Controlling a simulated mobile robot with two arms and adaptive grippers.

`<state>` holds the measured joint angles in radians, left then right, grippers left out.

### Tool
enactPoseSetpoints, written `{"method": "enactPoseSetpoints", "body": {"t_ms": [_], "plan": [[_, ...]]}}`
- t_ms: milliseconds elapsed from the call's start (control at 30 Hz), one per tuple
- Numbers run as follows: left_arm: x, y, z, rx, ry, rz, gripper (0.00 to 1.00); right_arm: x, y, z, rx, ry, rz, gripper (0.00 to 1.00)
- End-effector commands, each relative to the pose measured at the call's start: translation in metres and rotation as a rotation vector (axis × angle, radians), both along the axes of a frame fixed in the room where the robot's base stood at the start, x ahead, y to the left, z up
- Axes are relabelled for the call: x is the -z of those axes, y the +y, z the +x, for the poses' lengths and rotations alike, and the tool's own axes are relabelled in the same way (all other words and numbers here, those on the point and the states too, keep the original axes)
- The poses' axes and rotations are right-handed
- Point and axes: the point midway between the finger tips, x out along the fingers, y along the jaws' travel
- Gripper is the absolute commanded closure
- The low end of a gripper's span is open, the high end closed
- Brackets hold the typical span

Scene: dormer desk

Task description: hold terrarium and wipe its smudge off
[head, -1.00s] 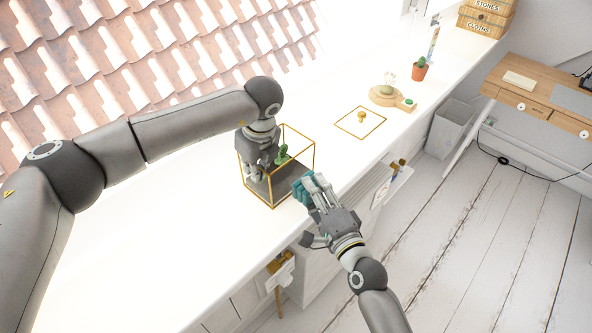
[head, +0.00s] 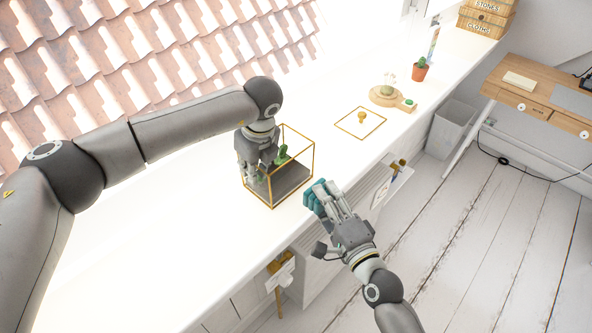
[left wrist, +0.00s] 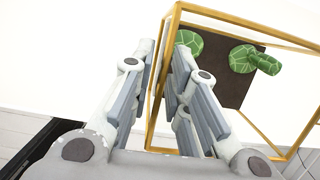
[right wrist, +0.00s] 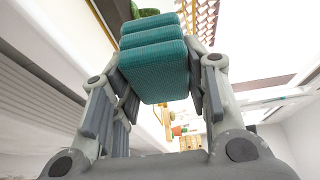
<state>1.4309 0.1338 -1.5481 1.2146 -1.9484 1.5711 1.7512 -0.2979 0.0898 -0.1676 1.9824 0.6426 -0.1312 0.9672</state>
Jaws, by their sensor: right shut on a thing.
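The terrarium (head: 290,195) is a gold-framed, open-topped glass box with dark soil and green cacti (head: 282,154), standing on the white desk near its front edge. My left gripper (head: 262,172) points down at its left side. In the left wrist view, its fingers (left wrist: 160,70) stand apart on either side of a gold-edged wall of the terrarium (left wrist: 240,25). My right gripper (head: 322,198) is shut on a ribbed teal pad (right wrist: 153,65), held just right of the terrarium's front, apart from it. I cannot make out a smudge on the glass.
A gold-framed lid with a knob (head: 361,117) lies on the desk to the right. Beyond it are a round wooden stand (head: 384,97) and a potted cactus (head: 420,70). A grey bin (head: 452,126) stands on the floor. The desk's left part is clear.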

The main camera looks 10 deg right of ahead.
Motion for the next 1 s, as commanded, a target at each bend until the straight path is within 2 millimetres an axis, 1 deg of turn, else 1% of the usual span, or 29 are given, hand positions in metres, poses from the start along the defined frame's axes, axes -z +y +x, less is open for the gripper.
{"method": "enactPoseSetpoints", "body": {"t_ms": [33,67,333,467,567,800,900,1000], "plan": [[0.0,0.0,0.0,0.0,0.0,0.0,0.73,0.0,0.0,0.0,0.0,-0.001,0.0,0.77],[0.0,0.0,0.0,0.0,0.0,0.0,0.7,0.0,0.0,0.0,0.0,-0.001,0.0,0.77],[0.0,0.0,0.0,0.001,0.0,-0.001,0.7,0.0,0.0,0.0,0.0,-0.001,0.0,0.77],[-0.007,-0.002,-0.001,0.001,-0.001,-0.001,0.7,0.0,0.0,0.0,0.0,-0.001,0.0,0.77],[-0.022,-0.004,-0.003,0.001,-0.003,-0.002,0.7,0.0,0.0,0.0,0.0,-0.001,0.0,0.77],[-0.072,-0.012,-0.013,0.002,-0.004,-0.002,0.7,0.0,0.0,0.0,0.0,-0.001,0.0,0.77],[-0.09,-0.015,-0.017,0.002,-0.003,-0.001,0.7,0.0,0.0,0.0,0.0,-0.001,0.0,0.77],[-0.104,-0.017,-0.02,0.0,-0.002,-0.001,0.7,0.0,0.0,0.0,0.0,-0.001,0.0,0.77]]}}
